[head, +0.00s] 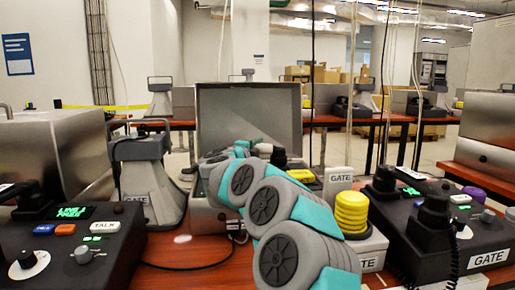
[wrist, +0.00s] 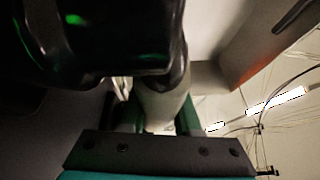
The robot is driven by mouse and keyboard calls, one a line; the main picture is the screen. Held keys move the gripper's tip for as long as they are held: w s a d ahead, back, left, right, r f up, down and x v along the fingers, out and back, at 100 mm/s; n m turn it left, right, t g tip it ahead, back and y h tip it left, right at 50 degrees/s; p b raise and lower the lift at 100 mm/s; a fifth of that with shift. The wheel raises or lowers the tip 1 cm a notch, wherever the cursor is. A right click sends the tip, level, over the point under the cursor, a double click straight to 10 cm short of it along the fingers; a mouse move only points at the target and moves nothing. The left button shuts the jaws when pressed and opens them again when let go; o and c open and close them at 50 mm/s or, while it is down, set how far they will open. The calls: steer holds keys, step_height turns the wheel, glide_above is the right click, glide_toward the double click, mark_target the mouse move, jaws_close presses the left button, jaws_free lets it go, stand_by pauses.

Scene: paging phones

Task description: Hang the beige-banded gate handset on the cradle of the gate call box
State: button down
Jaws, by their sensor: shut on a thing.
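In the wrist view my gripper (wrist: 157,122) is shut on a handset (wrist: 166,98). A pale beige section sits between the green-edged fingers, and a large black end with green glints fills the upper left. Several things carry GATE labels, and I cannot make out the empty cradle.
A grey horn speaker (head: 148,180) marked GATE stands left of an open metal case (head: 250,112). A dark console with a TALK button (head: 103,227) is front left. A yellow stacked knob (head: 351,212) on a white base stands right of my arm. Cables hang and lie nearby.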

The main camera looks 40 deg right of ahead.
steer(key=c, duration=0.6)
jaws_free()
steer(key=shift+f, duration=0.1)
steer(key=shift+r, duration=0.25)
steer(key=v, duration=1.2)
steer(key=shift+f, duration=0.1)
